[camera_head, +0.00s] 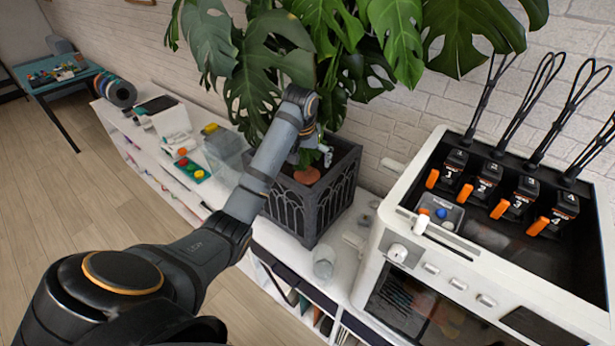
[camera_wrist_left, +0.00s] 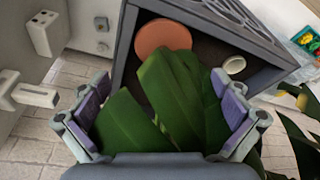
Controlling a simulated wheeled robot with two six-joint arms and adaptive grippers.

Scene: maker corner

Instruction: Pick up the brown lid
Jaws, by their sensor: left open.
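The brown lid (camera_head: 306,174) is a round, flat, reddish-brown disc inside the dark square planter (camera_head: 288,214). In the left wrist view the lid (camera_wrist_left: 163,36) lies near one wall of the planter (camera_wrist_left: 124,48), with green leaves covering its lower edge. My left gripper (camera_head: 322,152) is over the planter among the leaves, partly hidden in the head view. In the left wrist view its fingers (camera_wrist_left: 165,108) are spread wide, with leaves between or beyond them and no lid between them. My right gripper is not in view.
The plant's large leaves (camera_head: 270,75) hang around my left gripper. A small white cup (camera_wrist_left: 234,64) is in the planter. A clear glass (camera_head: 324,263) stands in front of it. A white machine (camera_head: 400,215) with several numbered modules is at the right.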

